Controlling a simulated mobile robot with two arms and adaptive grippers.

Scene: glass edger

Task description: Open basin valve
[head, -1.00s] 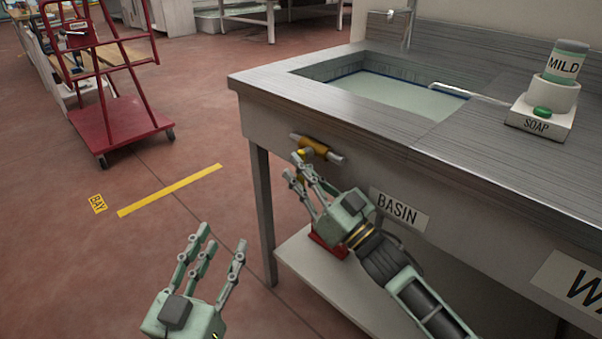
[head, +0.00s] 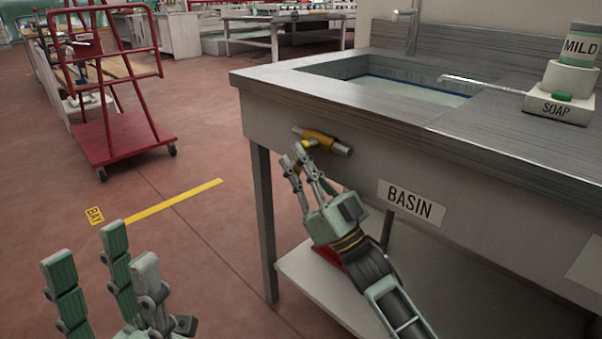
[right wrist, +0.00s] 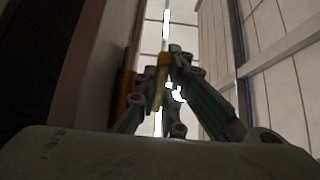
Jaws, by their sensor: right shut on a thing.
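The basin valve (head: 322,140) is a yellow and grey-metal fitting on the front panel of the basin counter, left of the BASIN label (head: 411,203). A short yellow lever hangs from it. My right gripper (head: 302,160) reaches up from below, its fingers shut on the lever. In the right wrist view the yellow lever (right wrist: 161,80) stands between the fingertips, partly hidden by them. My left gripper (head: 103,260) is at the lower left, open and empty, well away from the valve.
The basin (head: 405,85) is sunk in the grey countertop and holds pale water. A soap dispenser (head: 556,107) stands at the right. A lower shelf (head: 330,290) runs under the counter. A red cart (head: 122,137) stands at the left. The floor between is clear.

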